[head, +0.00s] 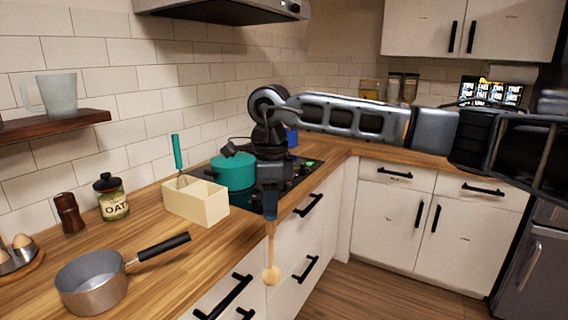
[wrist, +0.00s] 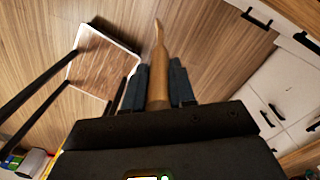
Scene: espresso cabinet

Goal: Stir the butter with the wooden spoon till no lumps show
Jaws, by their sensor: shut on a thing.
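My gripper (head: 271,214) is shut on the wooden spoon (head: 271,272), which hangs upright with its round head down. It is held in front of the drawer fronts, beyond the counter's front edge and clear of any pan. In the wrist view the spoon (wrist: 159,62) sticks out between the two fingers of my gripper (wrist: 159,80). A grey saucepan (head: 92,286) with a black handle stands on the counter at the lower left, well away from the spoon.
A teal pot (head: 233,171) stands on the black hob. A cream box (head: 196,204) holding a teal-handled utensil (head: 177,153), an oats jar (head: 112,200) and a brown mill (head: 69,212) stand along the counter. A square-topped stool (wrist: 103,66) shows over the floor.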

